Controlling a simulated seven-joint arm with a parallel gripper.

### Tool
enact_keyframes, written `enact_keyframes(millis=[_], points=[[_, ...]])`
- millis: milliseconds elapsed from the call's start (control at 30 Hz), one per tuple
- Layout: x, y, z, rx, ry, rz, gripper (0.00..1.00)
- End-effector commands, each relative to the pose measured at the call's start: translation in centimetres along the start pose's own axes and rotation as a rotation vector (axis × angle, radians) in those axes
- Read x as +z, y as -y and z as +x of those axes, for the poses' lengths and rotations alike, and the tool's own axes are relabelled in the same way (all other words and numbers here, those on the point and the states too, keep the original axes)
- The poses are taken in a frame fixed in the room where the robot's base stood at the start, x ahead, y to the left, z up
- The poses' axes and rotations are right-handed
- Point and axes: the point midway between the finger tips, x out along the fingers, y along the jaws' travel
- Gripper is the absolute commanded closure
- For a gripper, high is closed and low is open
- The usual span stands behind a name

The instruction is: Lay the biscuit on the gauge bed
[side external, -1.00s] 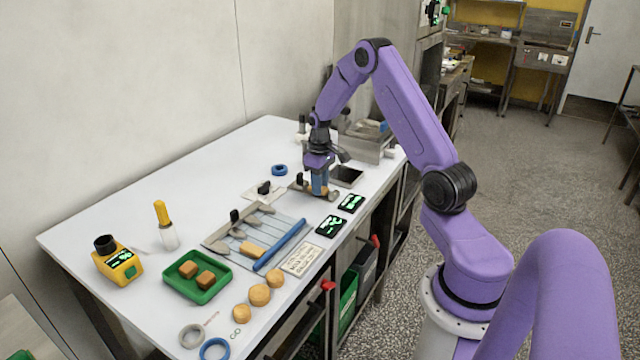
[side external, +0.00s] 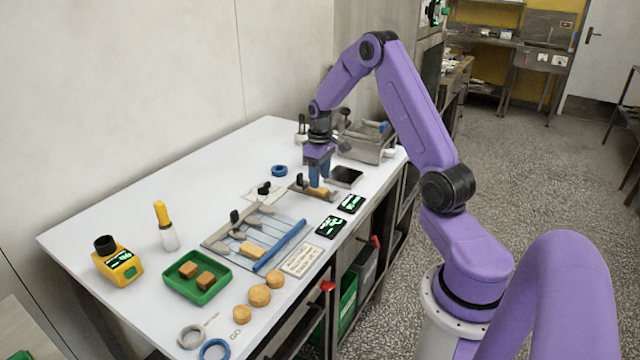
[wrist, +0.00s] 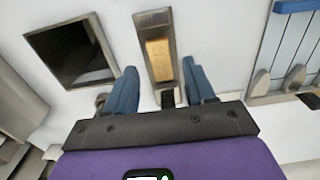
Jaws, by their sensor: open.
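The tan oblong biscuit (side external: 318,192) lies on the gauge bed (side external: 300,186), a narrow metal channel. In the wrist view, the biscuit (wrist: 158,58) lies lengthwise between the side walls of the gauge bed (wrist: 150,19). My gripper (side external: 319,180) is just above the biscuit, with its blue fingers pointing down. In the wrist view, my gripper (wrist: 160,72) is open, with one finger on each side of the channel and clear of the biscuit. A dark block sits at the channel's near end.
The slatted mesh (side external: 287,228) with another biscuit (side external: 252,250) is at the front left. A green tray (side external: 188,292) holds two brown pieces. A steel box (side external: 362,148) stands behind. White table is free at back left.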

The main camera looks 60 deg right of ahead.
Motion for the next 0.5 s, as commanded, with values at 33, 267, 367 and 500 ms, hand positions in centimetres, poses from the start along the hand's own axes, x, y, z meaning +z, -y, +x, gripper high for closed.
enact_keyframes(millis=[33,267,367,500], points=[[-0.1,-0.1,-1.2,0.003,-0.006,0.0,0.46],[-0.1,0.0,-5.7,0.002,-0.005,0.0,0.46],[-0.1,-0.1,-7.2,0.002,-0.004,0.001,0.46],[-0.1,0.0,-8.4,0.001,-0.002,0.0,0.46]])
